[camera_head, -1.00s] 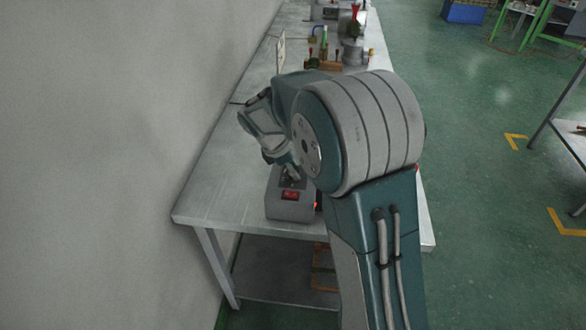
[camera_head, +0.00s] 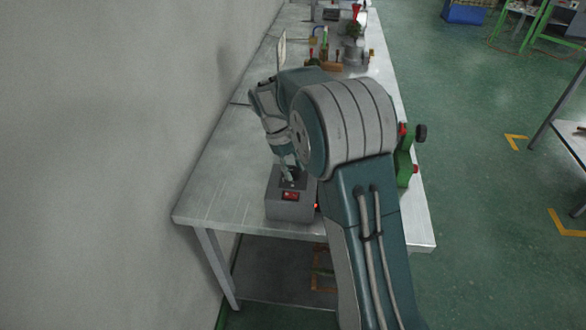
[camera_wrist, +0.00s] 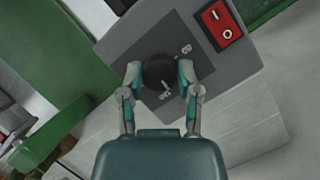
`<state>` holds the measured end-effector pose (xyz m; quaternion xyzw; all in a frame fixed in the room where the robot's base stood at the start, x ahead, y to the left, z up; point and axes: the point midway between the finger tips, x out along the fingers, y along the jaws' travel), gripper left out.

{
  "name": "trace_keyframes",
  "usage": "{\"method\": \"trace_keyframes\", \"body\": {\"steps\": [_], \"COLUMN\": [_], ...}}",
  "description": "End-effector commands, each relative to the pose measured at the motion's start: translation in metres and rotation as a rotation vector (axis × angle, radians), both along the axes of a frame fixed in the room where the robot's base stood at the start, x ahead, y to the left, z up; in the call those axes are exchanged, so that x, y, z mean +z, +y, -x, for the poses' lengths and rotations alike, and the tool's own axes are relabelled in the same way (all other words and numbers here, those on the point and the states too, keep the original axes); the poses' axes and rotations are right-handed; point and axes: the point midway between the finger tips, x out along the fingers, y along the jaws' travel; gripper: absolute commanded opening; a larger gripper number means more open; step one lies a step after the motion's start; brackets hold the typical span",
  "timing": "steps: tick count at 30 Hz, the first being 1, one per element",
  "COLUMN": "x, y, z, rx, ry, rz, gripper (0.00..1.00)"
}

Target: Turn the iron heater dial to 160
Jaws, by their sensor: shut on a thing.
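The iron heater (camera_head: 290,208) is a grey box with a red switch (camera_head: 290,196) on the near end of the metal table. In the wrist view the heater (camera_wrist: 240,62) shows its dark panel, the red rocker switch (camera_wrist: 220,24) and a round black dial (camera_wrist: 158,70) with a pale pointer mark. My gripper (camera_wrist: 159,76) is shut on the dial, one finger on each side of it. Small white numbers show beside the dial, too small to read. In the head view my gripper (camera_head: 289,176) is over the heater's top, and the dial is hidden.
The metal table (camera_head: 215,190) runs along the wall. A green machine with red and black knobs (camera_head: 405,165) stands just right of my arm. Tools and a vise (camera_head: 352,52) are further back. The left part of the table is clear.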

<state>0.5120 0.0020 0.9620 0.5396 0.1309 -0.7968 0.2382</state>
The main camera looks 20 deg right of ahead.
Motion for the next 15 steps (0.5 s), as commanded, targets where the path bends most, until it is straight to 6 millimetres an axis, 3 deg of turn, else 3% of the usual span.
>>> {"method": "trace_keyframes", "body": {"steps": [15], "x": [-0.0012], "y": [-0.0001], "z": [-0.0012], "rx": [-0.385], "ry": [-0.003], "rz": [-0.001], "gripper": [0.0]}}
